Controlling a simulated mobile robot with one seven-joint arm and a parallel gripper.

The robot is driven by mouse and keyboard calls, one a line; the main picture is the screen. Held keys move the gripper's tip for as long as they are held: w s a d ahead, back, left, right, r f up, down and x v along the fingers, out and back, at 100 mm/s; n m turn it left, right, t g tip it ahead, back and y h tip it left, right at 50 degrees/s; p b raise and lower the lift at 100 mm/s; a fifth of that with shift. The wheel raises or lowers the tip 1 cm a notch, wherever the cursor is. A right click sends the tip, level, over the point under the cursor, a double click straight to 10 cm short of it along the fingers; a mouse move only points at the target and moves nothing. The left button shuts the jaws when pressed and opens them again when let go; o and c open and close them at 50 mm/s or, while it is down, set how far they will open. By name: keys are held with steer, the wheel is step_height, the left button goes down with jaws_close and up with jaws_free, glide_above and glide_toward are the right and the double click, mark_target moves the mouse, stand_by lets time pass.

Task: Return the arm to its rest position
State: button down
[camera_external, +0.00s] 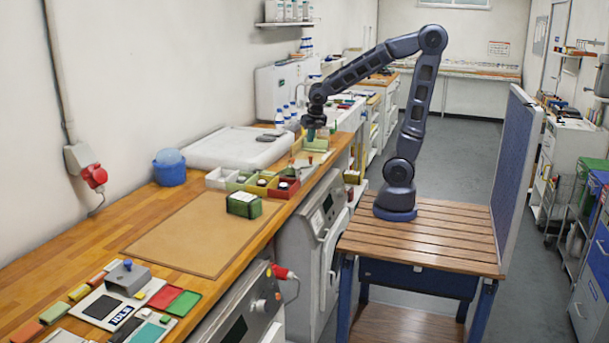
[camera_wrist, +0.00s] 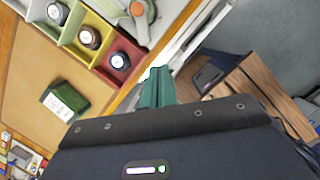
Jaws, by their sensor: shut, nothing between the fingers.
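My arm rises from its base on the slatted wooden table, bends at a high elbow and reaches left over the counter. My gripper (camera_external: 311,134) points down above the counter's front edge, beyond the row of small bins. In the wrist view its green fingers (camera_wrist: 156,88) are together, with nothing between them. A green box with a white label (camera_external: 244,204) lies on the brown mat (camera_external: 180,235).
The wooden counter (camera_external: 120,230) runs along the left wall. A blue tub (camera_external: 170,168) and a large white lidded case (camera_external: 232,148) stand at its back. A blue partition (camera_external: 515,145) stands right of my slatted table (camera_external: 440,240). White bottles stand near my gripper.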

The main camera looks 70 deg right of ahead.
steer(key=s+r+m+t+y, duration=0.1)
steer(key=s+r+m, duration=0.2)
steer(key=s+m, duration=0.4)
steer(key=s+r+m+t+y, duration=0.1)
steer(key=s+r+m, duration=0.3)
steer(key=m, duration=1.7)
steer(key=s, duration=0.4)
steer(key=shift+s+d+r, duration=0.25)
steer(key=shift+d+r, duration=0.05)
